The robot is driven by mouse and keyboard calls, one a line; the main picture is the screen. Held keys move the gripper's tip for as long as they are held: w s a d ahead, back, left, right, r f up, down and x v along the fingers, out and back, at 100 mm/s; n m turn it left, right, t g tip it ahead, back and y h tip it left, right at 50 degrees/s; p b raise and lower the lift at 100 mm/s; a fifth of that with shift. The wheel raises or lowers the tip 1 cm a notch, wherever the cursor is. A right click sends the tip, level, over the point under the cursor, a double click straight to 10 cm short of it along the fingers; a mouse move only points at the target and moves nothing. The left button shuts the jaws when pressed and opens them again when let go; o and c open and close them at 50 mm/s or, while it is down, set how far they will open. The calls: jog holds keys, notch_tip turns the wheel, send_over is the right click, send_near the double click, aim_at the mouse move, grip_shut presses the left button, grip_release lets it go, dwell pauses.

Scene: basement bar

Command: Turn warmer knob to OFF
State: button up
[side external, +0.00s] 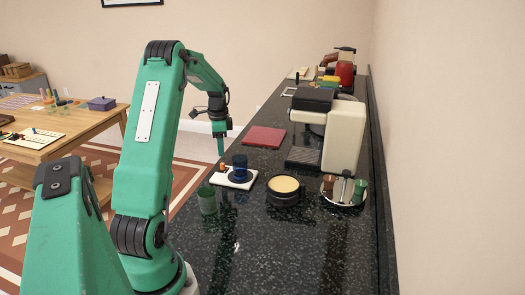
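A small white plate-like unit (243,184), likely the warmer, lies on the dark speckled counter.
A coffee machine (343,138), a tray with small cups (329,197) and a red mat (264,136) are also on the counter. The front counter (285,255) is clear.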

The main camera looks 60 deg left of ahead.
aim_at(222, 164)
jog(key=shift+f, duration=3.45)
jog(key=shift+c, duration=0.4)
grip_shut()
